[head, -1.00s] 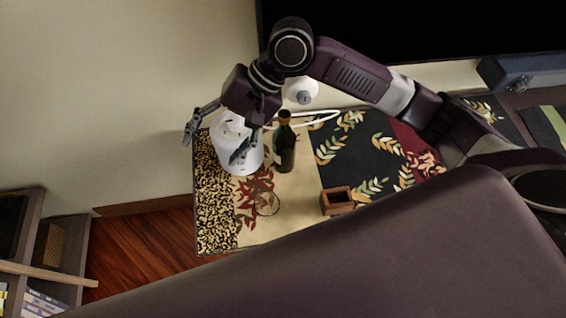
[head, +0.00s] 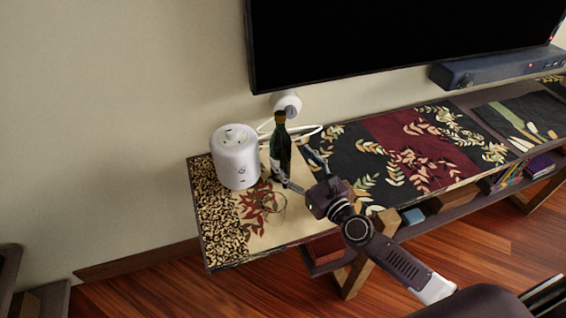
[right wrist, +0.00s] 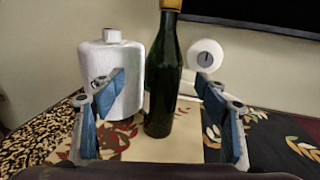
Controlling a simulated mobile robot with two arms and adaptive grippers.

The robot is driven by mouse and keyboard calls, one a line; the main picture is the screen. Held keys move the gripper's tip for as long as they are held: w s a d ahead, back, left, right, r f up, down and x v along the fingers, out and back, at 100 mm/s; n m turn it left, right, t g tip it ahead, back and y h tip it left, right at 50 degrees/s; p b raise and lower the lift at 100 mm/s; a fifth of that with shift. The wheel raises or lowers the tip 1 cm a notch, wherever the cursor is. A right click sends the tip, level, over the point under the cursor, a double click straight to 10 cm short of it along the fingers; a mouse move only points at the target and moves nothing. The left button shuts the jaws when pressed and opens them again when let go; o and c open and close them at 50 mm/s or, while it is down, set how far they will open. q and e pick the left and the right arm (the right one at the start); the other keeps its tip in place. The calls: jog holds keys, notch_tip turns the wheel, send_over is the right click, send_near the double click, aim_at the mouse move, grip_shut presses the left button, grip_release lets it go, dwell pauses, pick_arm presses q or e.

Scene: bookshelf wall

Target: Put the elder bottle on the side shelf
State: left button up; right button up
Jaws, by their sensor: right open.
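The elder bottle appears to be the dark green bottle (head: 282,152) with a gold cap, standing upright on the patterned cloth of the long console. It also shows in the right wrist view (right wrist: 163,80). My right gripper (head: 301,169) is open, its fingers pointing at the bottle from the front right. In the right wrist view, the bottle is centred between the spread fingers (right wrist: 162,118), with gaps on both sides. I cannot tell whether it is between the fingertips or just beyond them. A dark shelf unit (head: 40,300), possibly the side shelf, is cut off at lower left. My left gripper is out of view.
A white cylindrical appliance (head: 236,158) stands just left of the bottle, and a white round device (head: 287,104) with a cable is behind it. A clear glass (head: 272,206) stands in front. A television (head: 400,40) hangs above. Wooden floor (head: 150,280) is open at left.

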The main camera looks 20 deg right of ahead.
aim_at(280, 141)
jog(key=shift+w+d+f+m, duration=0.15)
jog(key=shift+w+d+m, duration=0.15)
jog(key=shift+w+d, duration=0.15)
jog(key=shift+w, duration=0.3)
jog(key=shift+w+a+r, duration=0.25)
jog(key=shift+w+a, duration=0.2)
jog(key=shift+w, duration=0.15)
jog(key=shift+p+x, duration=0.4)
jog(key=shift+x, duration=2.35)
jog(key=shift+r, duration=0.1)
grip_shut()
jog(key=shift+r, duration=0.15)
